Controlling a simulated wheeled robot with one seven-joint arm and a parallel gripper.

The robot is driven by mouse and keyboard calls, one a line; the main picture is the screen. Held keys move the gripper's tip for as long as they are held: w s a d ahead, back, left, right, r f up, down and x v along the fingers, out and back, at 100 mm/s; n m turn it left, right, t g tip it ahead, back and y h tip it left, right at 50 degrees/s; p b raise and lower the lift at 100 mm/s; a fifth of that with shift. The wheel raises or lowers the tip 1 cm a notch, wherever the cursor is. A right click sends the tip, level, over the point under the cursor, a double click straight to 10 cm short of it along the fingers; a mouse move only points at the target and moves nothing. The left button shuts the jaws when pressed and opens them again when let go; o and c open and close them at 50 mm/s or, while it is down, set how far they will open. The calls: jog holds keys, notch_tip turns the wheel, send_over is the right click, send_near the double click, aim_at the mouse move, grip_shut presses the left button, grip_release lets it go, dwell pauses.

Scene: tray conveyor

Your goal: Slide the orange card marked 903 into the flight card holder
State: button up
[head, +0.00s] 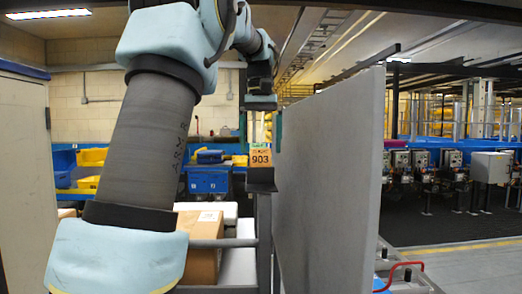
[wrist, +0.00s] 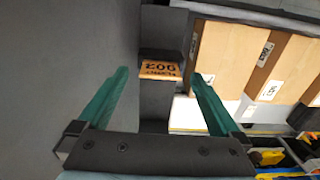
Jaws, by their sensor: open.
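The orange card marked 903 (head: 260,158) stands upright, its number facing me, just above a dark bracket (head: 261,181) on a grey post. Its lower edge meets the bracket; I cannot tell how deep it sits or whether this bracket is the flight card holder. In the wrist view the card (wrist: 160,69) shows edge-on and foreshortened against dark surfaces. My gripper (head: 261,143) is open above the card, with one green finger to either side. In the wrist view the fingertips (wrist: 161,74) are spread wide, with the card between them but not touching.
A tall grey panel (head: 335,150) stands close to the right of my gripper. Blue and yellow bins (head: 88,158) stand farther back. Open floor (head: 470,262) shows at the right.

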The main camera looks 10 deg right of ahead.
jog(key=shift+f, duration=1.05)
jog(key=c, duration=1.4)
jog(key=shift+r, duration=0.15)
jog(key=shift+r, duration=0.1)
jog(key=shift+r+p, duration=0.8)
jog(key=shift+p, duration=0.3)
jog(key=shift+r+p, duration=0.35)
jog(key=shift+r+p, duration=1.1)
jog(key=shift+r, duration=0.15)
